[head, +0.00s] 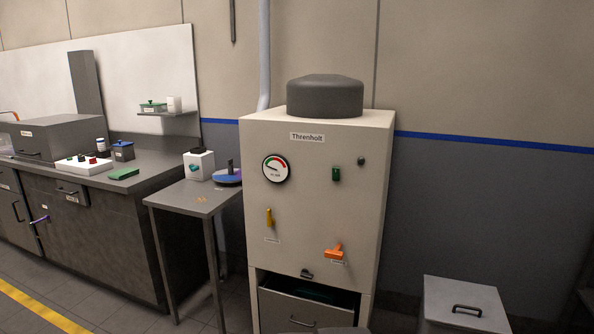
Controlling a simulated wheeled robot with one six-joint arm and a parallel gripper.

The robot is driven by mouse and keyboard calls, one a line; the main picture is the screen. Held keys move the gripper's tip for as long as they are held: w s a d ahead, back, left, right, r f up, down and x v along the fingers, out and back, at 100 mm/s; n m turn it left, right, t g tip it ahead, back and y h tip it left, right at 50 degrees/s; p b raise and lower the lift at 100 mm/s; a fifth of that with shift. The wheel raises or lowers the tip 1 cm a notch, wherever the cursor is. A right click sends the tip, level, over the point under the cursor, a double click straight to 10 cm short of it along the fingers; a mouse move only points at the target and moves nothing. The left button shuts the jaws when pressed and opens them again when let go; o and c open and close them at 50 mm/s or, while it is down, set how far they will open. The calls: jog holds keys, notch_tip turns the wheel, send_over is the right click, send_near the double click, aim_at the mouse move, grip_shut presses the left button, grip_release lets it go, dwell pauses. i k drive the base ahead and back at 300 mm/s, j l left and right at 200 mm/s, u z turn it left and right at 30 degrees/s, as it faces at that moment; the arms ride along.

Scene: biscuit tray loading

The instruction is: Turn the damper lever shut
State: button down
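A pale cabinet (256,150) labelled "Threnholt" stands in the middle of the head view. Two levers are on its front. A yellow lever (269,217) on the left hangs about upright over a small label. An orange lever (334,252) on the right lies nearly level, slightly tilted, over another small label. Both labels are too small to read, so I cannot tell which lever is the damper's. My gripper is not in view.
The cabinet also has a round gauge (276,168), a green switch (336,174) and an open lower drawer (306,309). A small side table (188,208) stands close on its left. A grey lidded bin (464,298) stands at the lower right.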

aim_at(270, 222)
jog(key=i+j, duration=0.4)
jog(key=i, duration=0.15)
jog(key=i+j, duration=0.45)
jog(key=i, duration=0.15)
jog(key=l+z, duration=0.05)
